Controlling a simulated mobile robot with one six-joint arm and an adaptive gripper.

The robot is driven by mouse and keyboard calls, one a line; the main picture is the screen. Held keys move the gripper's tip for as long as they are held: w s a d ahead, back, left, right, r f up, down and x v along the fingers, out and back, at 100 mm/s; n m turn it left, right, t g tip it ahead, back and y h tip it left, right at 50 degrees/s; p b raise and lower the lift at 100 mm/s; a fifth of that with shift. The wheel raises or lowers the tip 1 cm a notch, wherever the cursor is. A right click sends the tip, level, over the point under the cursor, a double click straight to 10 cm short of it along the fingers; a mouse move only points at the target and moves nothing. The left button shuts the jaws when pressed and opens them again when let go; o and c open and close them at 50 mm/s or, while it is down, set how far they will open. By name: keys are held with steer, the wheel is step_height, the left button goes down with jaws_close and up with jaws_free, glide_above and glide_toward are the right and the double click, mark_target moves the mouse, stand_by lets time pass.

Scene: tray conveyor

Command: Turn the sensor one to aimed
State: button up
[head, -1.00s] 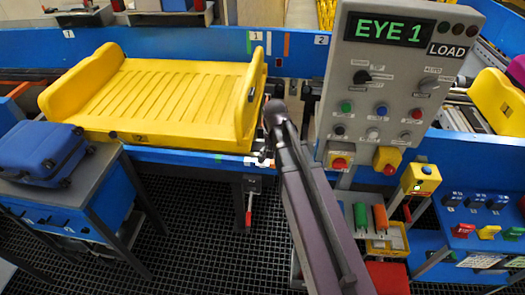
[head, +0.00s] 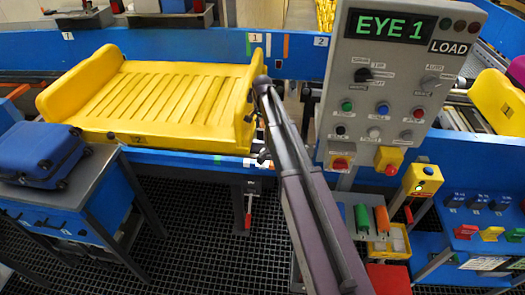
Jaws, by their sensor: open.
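The display (head: 390,26) on the grey control panel (head: 386,88) reads "EYE 1" in green, with "LOAD" on a label below it. Sensor one itself I cannot make out with certainty. A small dark and white fitting (head: 263,154) shows at the conveyor edge by the yellow tray's right end, partly behind my arm; I cannot tell what it is or which way it points. My arm rises from the bottom right to the tray's right end. My gripper is not seen; the arm hides that area.
A large yellow tray (head: 122,135) lies on the blue conveyor. A blue suitcase (head: 42,152) sits on a side table at left. Dark grating floor is clear below the tray.

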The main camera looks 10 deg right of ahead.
mark_target(263, 150)
steer(key=shift+f, duration=0.2)
step_height(263, 150, down, 13)
steer(key=b, duration=1.3)
steer(key=shift+f+b, duration=0.2)
steer(key=shift+b, duration=0.2)
jaws_close()
